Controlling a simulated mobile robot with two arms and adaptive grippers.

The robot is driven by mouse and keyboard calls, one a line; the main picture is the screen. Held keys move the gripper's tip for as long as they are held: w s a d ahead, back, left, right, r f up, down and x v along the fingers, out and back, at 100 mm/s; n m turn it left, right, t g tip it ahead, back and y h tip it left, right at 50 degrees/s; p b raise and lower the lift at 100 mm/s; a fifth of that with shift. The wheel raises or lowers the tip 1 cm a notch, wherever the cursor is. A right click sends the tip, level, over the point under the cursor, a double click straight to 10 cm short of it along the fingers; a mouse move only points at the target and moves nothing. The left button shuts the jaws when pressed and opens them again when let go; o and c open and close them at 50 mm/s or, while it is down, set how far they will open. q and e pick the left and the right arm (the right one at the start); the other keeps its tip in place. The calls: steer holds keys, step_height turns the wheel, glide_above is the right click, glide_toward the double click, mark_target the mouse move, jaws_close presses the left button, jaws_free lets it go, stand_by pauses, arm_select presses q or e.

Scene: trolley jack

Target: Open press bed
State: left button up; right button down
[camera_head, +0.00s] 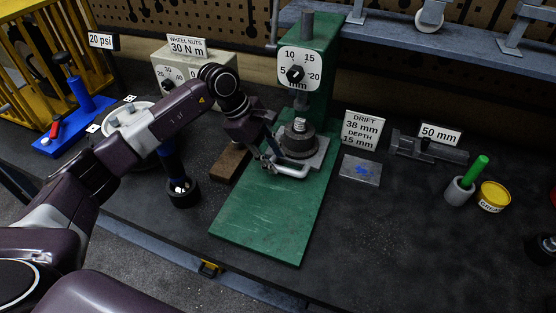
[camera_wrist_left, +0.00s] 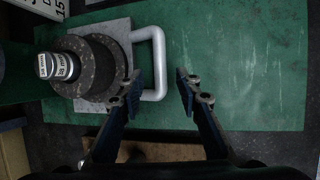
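The green press (camera_head: 308,75) stands at the back middle of the bench, with a dial marked in mm. Its bed is a grey plate (camera_head: 318,160) low on the green base, with a light U-shaped handle (camera_head: 292,172) at its front. A dark ring-shaped part (camera_head: 299,139) with a metal piece in its middle sits on the plate. My left gripper (camera_head: 271,163) is at the handle. In the left wrist view its fingers (camera_wrist_left: 158,82) are apart, with the handle bar (camera_wrist_left: 159,62) between them. Contact cannot be told. My right gripper is not in view.
A brown block (camera_head: 230,162) lies left of the green base. A black-based tool (camera_head: 183,192) stands under my left arm. To the right are a small plate (camera_head: 360,170), a grey holder (camera_head: 459,191) and a yellow tin (camera_head: 493,196). The front right bench is mostly clear.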

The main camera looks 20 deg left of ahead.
mark_target(280, 166)
arm_select(q)
steer(key=x, duration=0.3)
steer(key=shift+w+f+p, duration=0.1)
steer(key=shift+w+p, duration=0.1)
steer(key=shift+p, duration=0.1)
steer(key=shift+s, duration=0.1)
jaws_close()
